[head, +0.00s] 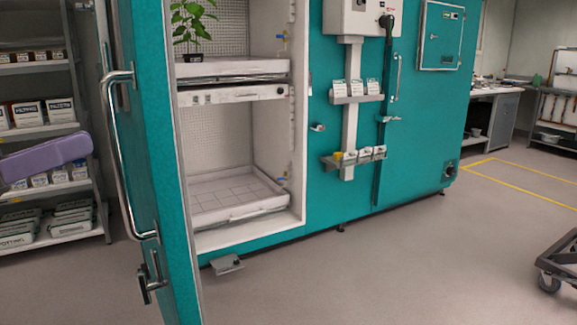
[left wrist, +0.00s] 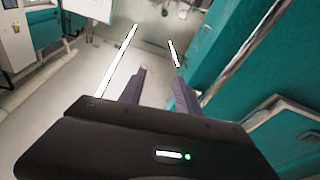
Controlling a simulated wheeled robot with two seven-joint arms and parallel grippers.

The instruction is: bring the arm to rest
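Part of my left arm, a purple piece (head: 45,157), shows at the left edge of the head view, left of the open teal door and in front of the shelf. In the left wrist view the two purple fingers of my left gripper (left wrist: 158,80) stand apart with nothing between them. A teal surface with a long metal bar (left wrist: 255,48) is to their right, apart from them. My right gripper is in neither view.
The chamber door (head: 150,130) stands open with its long handle (head: 122,160) facing left. Inside are a potted plant (head: 192,20) on the upper shelf and an empty lower tray (head: 235,198). A rack (head: 55,235) stands left; a dark wheeled cart (head: 560,265) is at right. Middle floor is clear.

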